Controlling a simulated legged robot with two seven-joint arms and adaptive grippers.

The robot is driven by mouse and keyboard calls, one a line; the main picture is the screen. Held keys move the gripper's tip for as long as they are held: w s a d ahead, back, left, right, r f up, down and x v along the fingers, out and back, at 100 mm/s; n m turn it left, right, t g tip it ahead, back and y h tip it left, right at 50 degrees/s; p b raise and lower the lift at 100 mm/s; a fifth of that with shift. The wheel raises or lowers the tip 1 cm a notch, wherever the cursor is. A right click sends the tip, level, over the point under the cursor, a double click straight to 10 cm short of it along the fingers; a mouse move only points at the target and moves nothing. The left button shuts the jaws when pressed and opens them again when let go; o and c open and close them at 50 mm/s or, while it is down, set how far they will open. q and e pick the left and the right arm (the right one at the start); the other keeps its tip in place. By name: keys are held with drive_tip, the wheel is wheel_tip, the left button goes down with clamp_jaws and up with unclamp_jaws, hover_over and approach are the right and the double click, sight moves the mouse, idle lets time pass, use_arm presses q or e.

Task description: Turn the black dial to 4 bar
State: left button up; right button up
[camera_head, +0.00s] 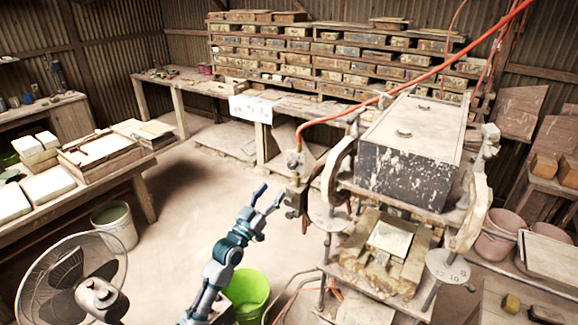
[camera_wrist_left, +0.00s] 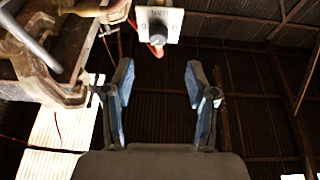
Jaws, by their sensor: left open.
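In the left wrist view, a pale plate (camera_wrist_left: 172,17) with dark lettering carries a small round dark dial (camera_wrist_left: 158,38). A reddish spot shows at the dial's lower edge. The dial's reading is too small to tell. My right gripper is not in view.
The press (camera_head: 405,150) with its dark spattered box stands right of my left gripper. A red hose (camera_head: 400,82) runs up from the fitting. A green bucket (camera_head: 248,292) stands below my left arm, and a fan (camera_head: 75,280) at lower left. Open floor lies behind the gripper.

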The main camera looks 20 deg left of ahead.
sight(290, 168)
use_arm(q)
drive_tip(key=p+x, duration=0.1)
drive_tip(key=x, duration=0.9)
drive_tip(key=shift+w+r, duration=0.15)
drive_tip(key=shift+w, duration=0.05)
